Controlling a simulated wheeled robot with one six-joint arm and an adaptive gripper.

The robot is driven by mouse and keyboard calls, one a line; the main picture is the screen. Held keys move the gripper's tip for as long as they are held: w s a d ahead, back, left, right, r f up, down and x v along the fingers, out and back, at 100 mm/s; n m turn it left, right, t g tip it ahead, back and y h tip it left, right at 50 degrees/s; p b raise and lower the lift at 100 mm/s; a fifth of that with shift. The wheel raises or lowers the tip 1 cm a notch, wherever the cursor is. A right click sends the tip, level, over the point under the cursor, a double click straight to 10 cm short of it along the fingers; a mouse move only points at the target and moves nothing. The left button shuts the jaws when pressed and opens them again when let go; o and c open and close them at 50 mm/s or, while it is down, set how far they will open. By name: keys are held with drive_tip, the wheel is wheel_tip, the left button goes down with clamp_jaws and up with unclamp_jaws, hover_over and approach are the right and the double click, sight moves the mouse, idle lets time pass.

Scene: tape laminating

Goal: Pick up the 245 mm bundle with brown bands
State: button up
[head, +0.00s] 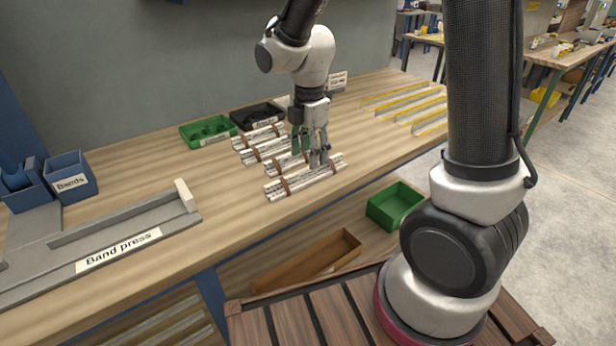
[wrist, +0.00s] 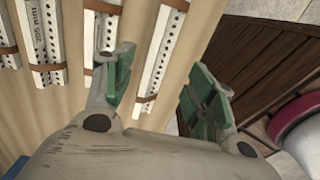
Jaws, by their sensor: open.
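Several pale slotted strip bundles with brown bands lie side by side on the wooden bench in the head view. The nearest bundle (head: 305,180) shows in the wrist view as the rightmost one (wrist: 161,55). The others are a middle bundle (head: 278,166), one behind it (head: 262,150) and the farthest (head: 256,137). One bundle (wrist: 47,40) carries a printed length that I cannot read surely, so I cannot tell which is 245 mm. My gripper (head: 309,152) is open and empty over the nearest bundles. In the wrist view its green-padded fingers (wrist: 157,80) stand apart, the rightmost bundle showing between them.
A green tray (head: 207,131) and a black tray (head: 257,115) stand behind the bundles. The band press (head: 120,230) and a blue bands bin (head: 70,177) are at the left. Yellow-edged channels (head: 405,100) lie at the right. Bare bench lies left of the bundles.

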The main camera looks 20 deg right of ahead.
sight(309, 178)
wheel_tip(309, 178, down, 6)
drive_tip(key=shift+f, duration=0.2)
clamp_jaws()
